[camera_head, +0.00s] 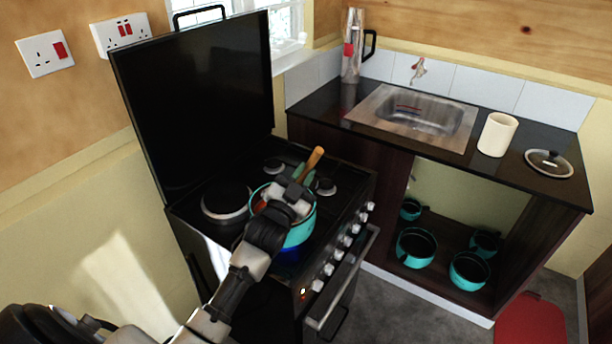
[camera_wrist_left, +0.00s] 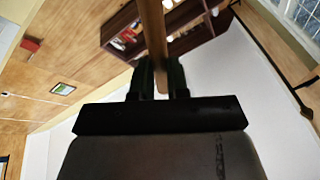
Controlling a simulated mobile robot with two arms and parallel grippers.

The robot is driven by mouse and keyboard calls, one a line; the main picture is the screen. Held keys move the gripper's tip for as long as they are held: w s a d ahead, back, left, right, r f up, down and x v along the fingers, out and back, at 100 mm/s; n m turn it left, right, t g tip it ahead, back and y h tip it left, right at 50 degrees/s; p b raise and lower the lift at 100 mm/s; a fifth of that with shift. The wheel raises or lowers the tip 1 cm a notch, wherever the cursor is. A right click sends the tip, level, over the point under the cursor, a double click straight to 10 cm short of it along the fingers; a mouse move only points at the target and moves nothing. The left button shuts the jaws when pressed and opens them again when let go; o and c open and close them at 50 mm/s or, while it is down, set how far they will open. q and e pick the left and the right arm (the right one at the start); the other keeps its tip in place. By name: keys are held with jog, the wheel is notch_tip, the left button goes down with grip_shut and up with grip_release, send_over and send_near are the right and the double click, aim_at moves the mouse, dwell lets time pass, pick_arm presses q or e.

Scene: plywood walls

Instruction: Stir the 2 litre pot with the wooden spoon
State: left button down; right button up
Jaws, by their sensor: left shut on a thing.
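A turquoise pot (camera_head: 301,233) stands on the black stove. My left gripper (camera_head: 297,184) is over the pot and hides much of its opening. It is shut on the wooden spoon (camera_head: 313,161), whose handle sticks up and tilts to the right above the gripper. In the left wrist view the spoon's handle (camera_wrist_left: 154,35) runs between the two dark fingers (camera_wrist_left: 158,80). The spoon's lower end is hidden behind the gripper, so I cannot tell how it sits in the pot. My right gripper is not in view.
The stove's raised black lid (camera_head: 195,105) stands behind the burners. Knobs (camera_head: 345,241) line its front. To the right, a counter holds a sink (camera_head: 420,118), a cream container (camera_head: 497,134) and a glass lid (camera_head: 549,163). Several turquoise pots (camera_head: 416,247) sit on the shelf below.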

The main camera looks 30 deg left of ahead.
pick_arm(q)
jog(key=shift+d, duration=0.15)
jog(key=shift+r, duration=0.15)
jog(key=shift+d+r+p, duration=0.2)
jog(key=shift+r+p, duration=0.45)
jog(key=shift+p, duration=0.05)
jog(key=d+r+p, duration=0.4)
jog(key=r+p, duration=0.2)
jog(key=r, duration=0.1)
jog(key=shift+s+r+p, duration=0.15)
jog(key=shift+r+p, duration=0.25)
dwell(0.5)
